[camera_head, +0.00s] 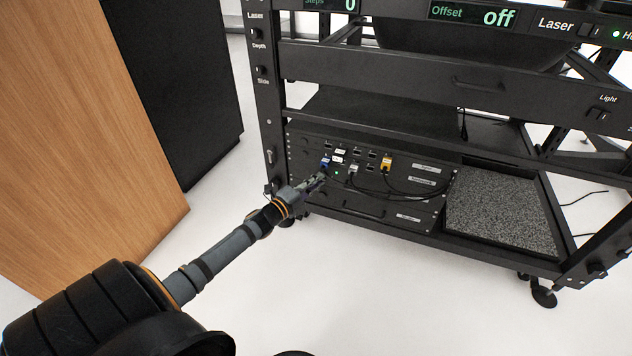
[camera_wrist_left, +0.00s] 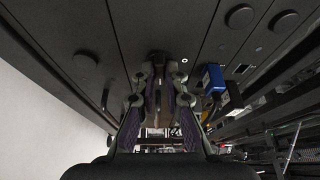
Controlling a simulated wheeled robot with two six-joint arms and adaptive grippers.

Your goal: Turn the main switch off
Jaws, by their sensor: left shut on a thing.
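My left gripper (camera_head: 318,181) reaches in from the left to the lower left of the black front panel (camera_head: 385,212) of the rack. In the left wrist view, the left gripper (camera_wrist_left: 157,85) has its two fingers close together at the panel face, around a small dark knob-like part (camera_wrist_left: 157,58). This part seems to be the main switch, but no label on it is readable. The gripper hides it in the head view. My right gripper is not in view.
A blue plug (camera_head: 325,161) sits just above the gripper; it is close to the right finger in the left wrist view (camera_wrist_left: 214,78). A yellow plug (camera_head: 387,162) and black cables are farther right. A wooden cabinet (camera_head: 85,130) stands at left, with open white floor (camera_head: 330,290) in front.

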